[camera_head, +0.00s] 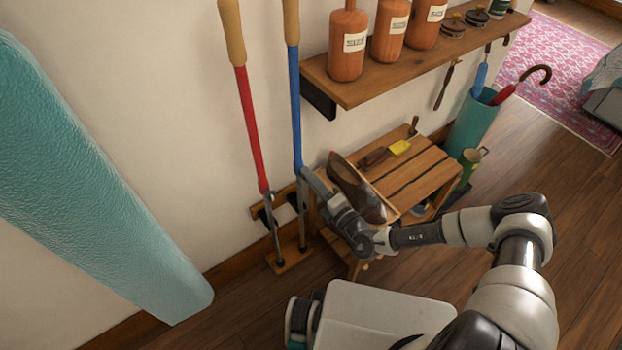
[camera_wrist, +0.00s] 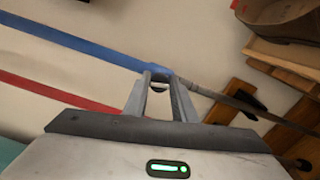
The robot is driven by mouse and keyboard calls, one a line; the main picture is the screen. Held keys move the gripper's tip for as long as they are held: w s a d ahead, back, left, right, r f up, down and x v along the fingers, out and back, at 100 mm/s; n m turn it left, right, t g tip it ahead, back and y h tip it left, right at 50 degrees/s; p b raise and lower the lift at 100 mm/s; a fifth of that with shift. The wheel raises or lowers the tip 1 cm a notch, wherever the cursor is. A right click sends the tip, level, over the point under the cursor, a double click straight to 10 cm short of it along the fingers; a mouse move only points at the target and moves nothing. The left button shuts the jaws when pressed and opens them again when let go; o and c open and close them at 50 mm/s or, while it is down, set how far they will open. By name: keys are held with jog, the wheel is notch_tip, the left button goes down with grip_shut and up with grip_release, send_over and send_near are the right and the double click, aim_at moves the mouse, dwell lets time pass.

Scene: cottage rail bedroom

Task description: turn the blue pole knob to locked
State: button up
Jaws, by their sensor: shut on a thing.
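The blue pole (camera_head: 295,100) stands almost upright against the wall, with a tan grip on top and a thin grey lower shaft. In the wrist view the blue pole (camera_wrist: 85,45) runs slantwise across the picture. My gripper (camera_head: 304,172) reaches in from the right to the blue pole's lower end, where blue meets grey. In the wrist view my gripper (camera_wrist: 160,88) is shut at this joint. The knob (camera_wrist: 160,86) shows only as a small dark part between the fingertips. Its turn position cannot be read.
A red pole (camera_head: 250,130) stands just left of the blue one. A wooden rack (camera_head: 294,257) holds their lower ends. A slatted bench (camera_head: 422,175) with a brown shoe (camera_head: 352,184) is close on the right. A wall shelf (camera_head: 400,72) with bottles is above.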

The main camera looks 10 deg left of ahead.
jog(key=shift+m, duration=1.3)
jog(key=o, duration=1)
jog(key=p+v, duration=0.2)
jog(key=v, duration=1.5)
jog(key=shift+s+d, duration=0.15)
jog(key=shift+d, duration=0.05)
